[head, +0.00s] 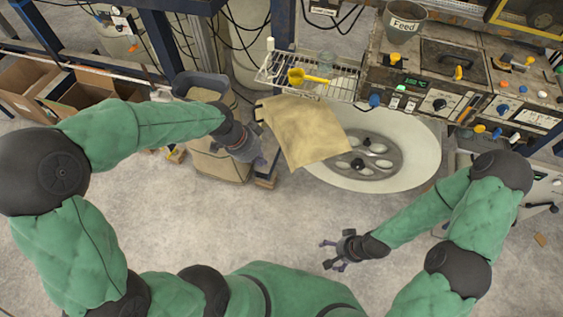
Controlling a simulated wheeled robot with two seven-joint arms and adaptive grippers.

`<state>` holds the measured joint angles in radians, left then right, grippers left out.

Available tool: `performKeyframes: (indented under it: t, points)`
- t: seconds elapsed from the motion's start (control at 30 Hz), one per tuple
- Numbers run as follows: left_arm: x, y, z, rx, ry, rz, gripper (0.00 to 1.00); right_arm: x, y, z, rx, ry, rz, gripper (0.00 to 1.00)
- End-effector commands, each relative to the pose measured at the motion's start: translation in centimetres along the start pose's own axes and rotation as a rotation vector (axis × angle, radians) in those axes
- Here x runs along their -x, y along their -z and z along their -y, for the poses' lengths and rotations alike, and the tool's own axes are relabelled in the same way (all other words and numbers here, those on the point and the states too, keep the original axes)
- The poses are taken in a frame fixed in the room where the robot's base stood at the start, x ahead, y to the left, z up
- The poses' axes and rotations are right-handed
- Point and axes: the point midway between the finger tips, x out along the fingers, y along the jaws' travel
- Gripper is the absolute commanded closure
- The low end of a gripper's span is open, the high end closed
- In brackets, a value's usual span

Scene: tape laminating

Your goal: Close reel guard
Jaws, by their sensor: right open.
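A grey reel (393,160) with round holes sits inside a large pale round dish or rim (425,160) below the machine. A tan, creased sheet-like piece (305,135) hangs over the left part of the reel; I cannot tell whether this piece or the pale rim is the reel guard. My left gripper (262,158) is beside the tan piece's left edge; its fingers are too dark and small to tell open from shut, and contact is unclear. My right gripper (332,256) is open and empty over the floor, apart from the reel.
The machine panel (440,105) with knobs and a Feed cup (404,22) stands above the reel. A wire rack (335,75) holds a yellow tool (305,77). A bin (205,88) stands behind my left gripper. Cardboard boxes (85,92) are at the left. Floor in front is clear.

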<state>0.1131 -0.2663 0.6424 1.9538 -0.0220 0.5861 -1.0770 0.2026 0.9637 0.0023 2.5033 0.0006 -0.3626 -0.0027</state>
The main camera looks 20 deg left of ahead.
Motion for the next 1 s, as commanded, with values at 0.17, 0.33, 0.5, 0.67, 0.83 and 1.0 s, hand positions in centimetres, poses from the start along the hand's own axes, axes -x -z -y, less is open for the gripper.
performKeyframes:
  t: [0.17, 0.33, 0.5, 0.67, 0.83, 1.0]
  points:
    - [-2.7, -0.2, -0.2, 0.001, -0.006, 0.003, 1.0, -1.0, 0.0, -0.3, 0.0, 0.0, 0.001, 0.13]
    - [-6.0, -0.2, -0.1, 0.002, -0.004, 0.002, 1.0, -2.1, 0.1, -0.7, 0.0, 0.0, 0.0, 0.13]
    - [-9.1, -0.2, -0.1, 0.002, -0.005, 0.002, 1.0, -3.2, 0.1, -1.1, 0.0, 0.0, 0.0, 0.13]
    - [-10.6, 1.4, -0.1, -0.004, -0.001, -0.001, 1.0, -3.9, 0.1, -1.4, 0.0, 0.0, 0.0, 0.13]
    - [-11.1, 3.0, -0.1, 0.0, -0.002, 0.0, 1.0, -4.3, 0.1, -1.5, 0.0, 0.0, 0.0, 0.13]
    - [-11.2, 3.7, -0.1, 0.002, -0.001, 0.001, 1.0, -4.4, 0.2, -1.6, 0.0, 0.0, 0.0, 0.13]
